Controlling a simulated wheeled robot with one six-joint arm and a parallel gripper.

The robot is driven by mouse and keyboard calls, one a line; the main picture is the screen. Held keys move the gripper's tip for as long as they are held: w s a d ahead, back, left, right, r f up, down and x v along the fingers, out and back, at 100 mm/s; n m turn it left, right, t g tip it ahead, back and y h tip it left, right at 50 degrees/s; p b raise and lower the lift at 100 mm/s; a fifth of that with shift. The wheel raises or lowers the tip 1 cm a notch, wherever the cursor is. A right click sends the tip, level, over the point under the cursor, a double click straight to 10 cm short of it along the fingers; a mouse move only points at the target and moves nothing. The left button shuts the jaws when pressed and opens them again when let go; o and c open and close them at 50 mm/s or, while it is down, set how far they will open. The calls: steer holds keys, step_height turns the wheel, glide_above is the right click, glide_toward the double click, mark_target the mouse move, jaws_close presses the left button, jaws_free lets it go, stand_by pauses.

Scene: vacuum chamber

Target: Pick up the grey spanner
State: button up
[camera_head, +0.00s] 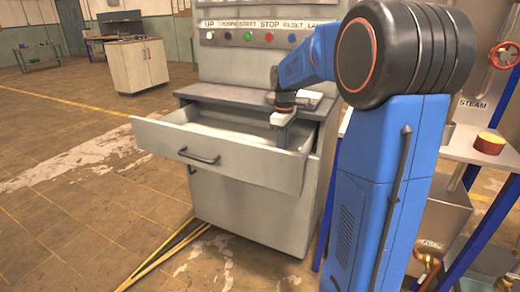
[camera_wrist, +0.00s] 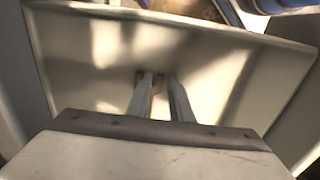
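My gripper (camera_head: 281,138) reaches down into the open drawer (camera_head: 222,153) of the grey cabinet. In the wrist view, its two grey fingers (camera_wrist: 159,80) point into the pale drawer, with a narrow gap between them. A small dark brownish-grey bit shows between the fingertips. It may be part of the grey spanner, but it is too small and blurred to tell. I cannot see whether the fingers press on it. No clear spanner shape shows in either view, and the drawer's front wall hides much of its floor in the head view.
The cabinet (camera_head: 250,213) carries a panel of coloured buttons (camera_head: 262,37) above the drawer. The drawer walls stand close around my gripper. The floor at left is open.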

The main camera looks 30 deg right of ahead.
stand_by(0.3)
jaws_close()
